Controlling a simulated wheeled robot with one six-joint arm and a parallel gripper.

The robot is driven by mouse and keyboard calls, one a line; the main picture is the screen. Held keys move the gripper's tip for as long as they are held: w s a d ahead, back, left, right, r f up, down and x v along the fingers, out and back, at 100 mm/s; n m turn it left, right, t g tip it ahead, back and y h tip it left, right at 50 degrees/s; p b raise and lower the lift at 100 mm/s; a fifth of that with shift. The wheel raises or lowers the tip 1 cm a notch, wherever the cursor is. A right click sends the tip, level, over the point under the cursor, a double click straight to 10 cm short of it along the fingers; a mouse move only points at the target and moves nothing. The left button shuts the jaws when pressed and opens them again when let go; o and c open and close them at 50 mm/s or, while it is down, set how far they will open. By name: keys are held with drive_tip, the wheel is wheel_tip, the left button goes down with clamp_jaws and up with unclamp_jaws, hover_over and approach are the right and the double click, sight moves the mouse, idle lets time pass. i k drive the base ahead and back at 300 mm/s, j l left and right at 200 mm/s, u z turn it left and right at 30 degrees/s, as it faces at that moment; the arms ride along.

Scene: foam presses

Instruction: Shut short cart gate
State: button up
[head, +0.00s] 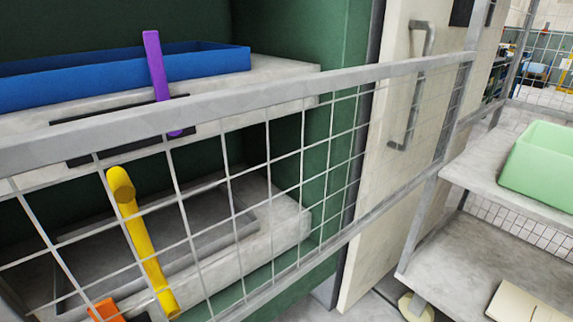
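The cart gate (250,99), a grey frame with wire mesh, stands out across the foreground. It runs from the left edge of the head view to the upright at the cart's near corner. The cart (474,178) is at the right, with two grey shelves and a caster visible below. The gate stands at an angle away from the cart, so it is open. The gate's far left end is out of frame. My gripper is not in view.
Behind the mesh is a green press with a blue tray (205,65), a purple lever (154,65) and a yellow lever (140,245). A cream door (385,175) with a grey handle stands open beside it. A light green bin (540,165) sits on the cart's upper shelf.

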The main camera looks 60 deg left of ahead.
sight(31, 150)
drive_tip(key=k+j+u, duration=0.15)
drive_tip(key=j, duration=0.15)
drive_tip(key=k+j+u, duration=0.1)
drive_tip(key=j, duration=0.2)
drive_tip(key=k+j+u, duration=0.15)
drive_tip(key=j, duration=0.15)
drive_tip(key=i+j+u, duration=0.15)
drive_tip(key=j, duration=0.25)
drive_tip(key=i+j+u, duration=0.15)
drive_tip(key=j, duration=0.25)
drive_tip(key=k+j, duration=0.1)
drive_tip(key=k, duration=0.5)
